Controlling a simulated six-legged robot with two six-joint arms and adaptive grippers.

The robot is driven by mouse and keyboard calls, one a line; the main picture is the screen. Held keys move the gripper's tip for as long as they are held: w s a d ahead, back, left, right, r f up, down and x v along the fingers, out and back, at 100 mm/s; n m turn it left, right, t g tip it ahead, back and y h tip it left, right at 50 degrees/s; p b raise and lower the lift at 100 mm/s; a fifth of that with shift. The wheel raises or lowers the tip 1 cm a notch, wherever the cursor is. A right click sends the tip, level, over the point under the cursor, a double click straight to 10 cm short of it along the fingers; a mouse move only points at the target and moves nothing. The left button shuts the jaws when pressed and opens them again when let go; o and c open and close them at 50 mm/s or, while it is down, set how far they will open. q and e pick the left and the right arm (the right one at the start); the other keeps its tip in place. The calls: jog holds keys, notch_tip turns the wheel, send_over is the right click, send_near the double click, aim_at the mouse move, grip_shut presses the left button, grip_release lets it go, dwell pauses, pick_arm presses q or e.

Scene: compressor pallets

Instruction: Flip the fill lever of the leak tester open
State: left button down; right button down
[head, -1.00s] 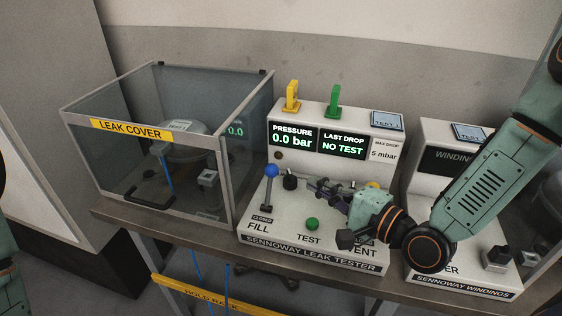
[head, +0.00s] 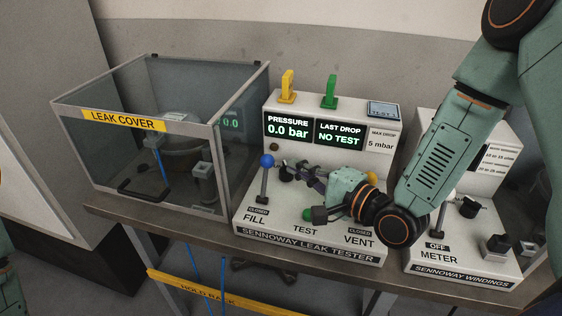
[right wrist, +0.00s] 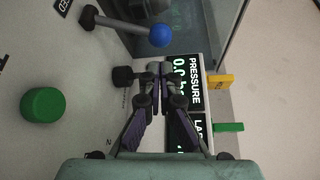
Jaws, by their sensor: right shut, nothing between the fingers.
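The fill lever (head: 264,183) has a grey stem and a blue ball knob (head: 267,160). It stands upright above the FILL label, with a CLOSED tag at its foot, on the white leak tester (head: 300,232). My right gripper (head: 284,167) is just right of the blue ball, its fingers pointing left. In the right wrist view the fingers (right wrist: 160,69) are together and empty, and the blue ball (right wrist: 160,36) is a little apart from them. My left gripper is out of view.
A black knob (right wrist: 124,76) is close beside the fingers. The green TEST button (right wrist: 42,104) is also near. The glass leak cover (head: 125,121) stands left of the tester. The winding tester (head: 463,268) is at right. The display (head: 288,129) reads 0.0 bar.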

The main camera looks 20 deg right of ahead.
aim_at(265, 178)
jog(key=x, duration=0.3)
jog(key=shift+w+a+f+b, duration=0.1)
jog(key=shift+w+b, duration=0.2)
jog(key=shift+w, duration=0.05)
jog(key=shift+x, duration=0.85)
